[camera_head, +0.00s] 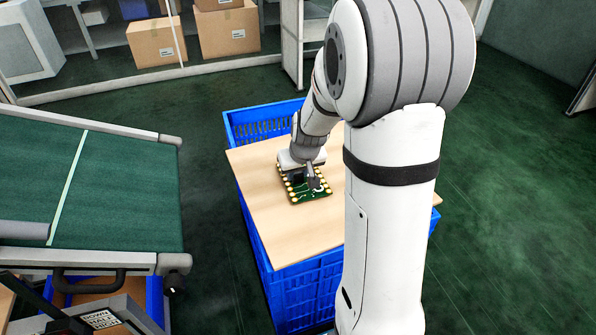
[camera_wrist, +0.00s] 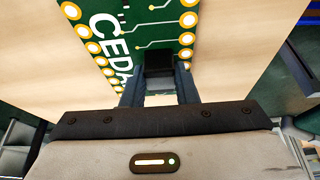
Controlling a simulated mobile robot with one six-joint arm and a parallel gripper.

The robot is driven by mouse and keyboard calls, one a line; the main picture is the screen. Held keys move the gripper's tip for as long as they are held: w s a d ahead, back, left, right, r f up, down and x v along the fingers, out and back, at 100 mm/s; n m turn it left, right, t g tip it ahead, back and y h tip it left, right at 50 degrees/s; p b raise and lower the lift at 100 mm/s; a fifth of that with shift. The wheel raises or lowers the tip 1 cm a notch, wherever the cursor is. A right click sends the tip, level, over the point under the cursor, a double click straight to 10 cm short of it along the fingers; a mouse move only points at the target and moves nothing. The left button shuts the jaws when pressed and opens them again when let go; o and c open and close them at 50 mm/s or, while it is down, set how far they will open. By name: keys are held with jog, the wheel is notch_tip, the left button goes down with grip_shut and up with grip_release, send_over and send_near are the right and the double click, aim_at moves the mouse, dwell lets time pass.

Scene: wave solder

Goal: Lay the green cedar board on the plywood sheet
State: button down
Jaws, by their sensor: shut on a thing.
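The green cedar board (camera_head: 297,194), with gold pads along its edges, is at the plywood sheet in the head view. In the wrist view the board (camera_wrist: 125,50) shows white lettering, partly cut off, that starts "CEDA". My gripper (camera_head: 312,180) is shut on a black block on the board; in the wrist view its fingers (camera_wrist: 160,85) close around that block. The plywood sheet (camera_head: 260,170) lies across the top of a blue crate, and it also shows in the wrist view (camera_wrist: 235,60). I cannot tell whether the board touches the sheet or hangs just above it.
The blue crate (camera_head: 308,297) stands under the sheet on the green floor. A conveyor (camera_head: 110,190) with a green belt is on the left, with clear floor between. Cardboard boxes (camera_head: 155,42) sit at the back. My arm hides the sheet's right part.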

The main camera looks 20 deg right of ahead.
jog(key=shift+f, duration=0.35)
jog(key=c, duration=1.1)
grip_release()
jog(key=shift+o, duration=0.2)
jog(key=p+v, duration=0.2)
jog(key=v, duration=0.6)
